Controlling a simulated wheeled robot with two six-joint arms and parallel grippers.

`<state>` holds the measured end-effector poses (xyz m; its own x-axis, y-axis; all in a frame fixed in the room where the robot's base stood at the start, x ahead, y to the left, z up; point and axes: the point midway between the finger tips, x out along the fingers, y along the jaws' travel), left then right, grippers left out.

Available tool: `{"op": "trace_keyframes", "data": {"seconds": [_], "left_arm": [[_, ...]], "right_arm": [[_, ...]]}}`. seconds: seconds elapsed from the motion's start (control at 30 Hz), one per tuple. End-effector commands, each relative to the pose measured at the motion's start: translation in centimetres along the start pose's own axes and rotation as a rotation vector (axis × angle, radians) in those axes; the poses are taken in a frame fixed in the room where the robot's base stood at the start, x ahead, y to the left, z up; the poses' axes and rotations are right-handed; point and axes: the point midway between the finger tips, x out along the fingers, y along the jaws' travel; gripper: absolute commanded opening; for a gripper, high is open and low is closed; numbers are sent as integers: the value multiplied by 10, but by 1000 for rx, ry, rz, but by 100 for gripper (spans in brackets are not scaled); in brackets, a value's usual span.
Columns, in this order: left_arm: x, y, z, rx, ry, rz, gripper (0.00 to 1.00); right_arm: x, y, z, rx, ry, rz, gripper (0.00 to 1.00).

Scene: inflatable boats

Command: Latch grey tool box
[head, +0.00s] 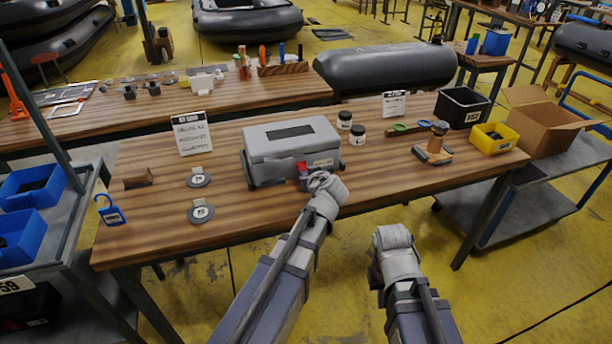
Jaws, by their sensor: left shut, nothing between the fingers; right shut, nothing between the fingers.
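The grey tool box (270,142) stands on the wooden workbench in the head view, with its lid down. A small red part (301,167) shows at its front, near the right side; it looks like a latch, but whether it is fastened I cannot tell. My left gripper (305,180) is shut right at the front of the box, close to the red part. Whether it touches is hidden by my wrist. My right gripper (374,277) is shut and empty, away from the bench and in front of its near edge.
Bare wood lies right of the box.

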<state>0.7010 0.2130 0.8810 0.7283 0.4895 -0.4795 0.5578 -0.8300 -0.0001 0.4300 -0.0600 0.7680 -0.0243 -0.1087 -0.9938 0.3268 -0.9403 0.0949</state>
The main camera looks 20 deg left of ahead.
Motion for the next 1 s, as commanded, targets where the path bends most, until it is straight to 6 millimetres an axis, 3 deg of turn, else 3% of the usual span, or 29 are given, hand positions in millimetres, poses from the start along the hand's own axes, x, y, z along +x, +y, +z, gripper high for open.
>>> {"op": "trace_keyframes", "data": {"seconds": [0.63, 1.0], "left_arm": [[-4, 0, -17, 0, 0, 0, 0], [-3, 0, -17, 0, 0, 0, 0]], "right_arm": [[-16, 2, 1, 0, 0, 0, 0], [-16, 2, 1, 0, 0, 0, 0]]}}
